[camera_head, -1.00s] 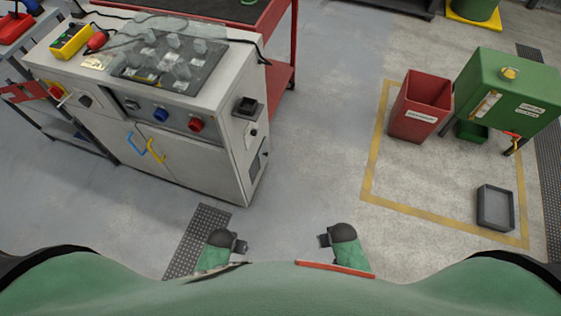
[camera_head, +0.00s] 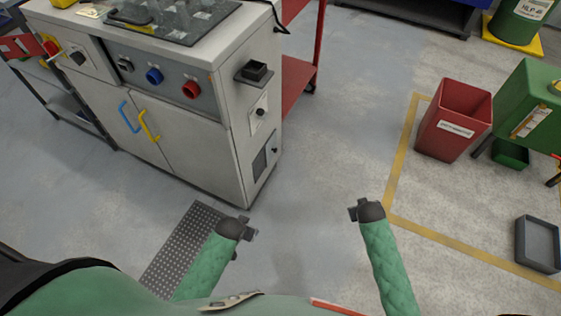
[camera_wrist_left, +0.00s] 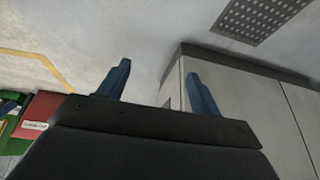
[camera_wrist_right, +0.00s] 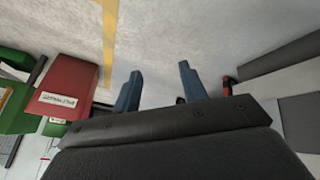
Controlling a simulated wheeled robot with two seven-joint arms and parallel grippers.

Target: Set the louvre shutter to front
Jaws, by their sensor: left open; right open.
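The grey cabinet (camera_head: 200,140) stands at the upper left in the head view. Low on its right side is a small dark panel (camera_head: 262,162) that looks like the louvre shutter, with a small dark knob at its edge; its setting is too small to tell. My left gripper (camera_head: 252,234) is open and empty, in front of and below the cabinet's near corner, apart from it. Its two blue fingers (camera_wrist_left: 160,88) stand apart in the left wrist view. My right gripper (camera_head: 352,211) is open and empty over bare floor, right of the cabinet; its fingers (camera_wrist_right: 160,90) also stand apart.
The cabinet's side also carries a dark bracket (camera_head: 254,73) and a round knob (camera_head: 261,112). A red bin (camera_head: 455,122), green tank (camera_head: 530,105) and grey tray (camera_head: 538,244) stand at the right. Floor between cabinet and bin is clear.

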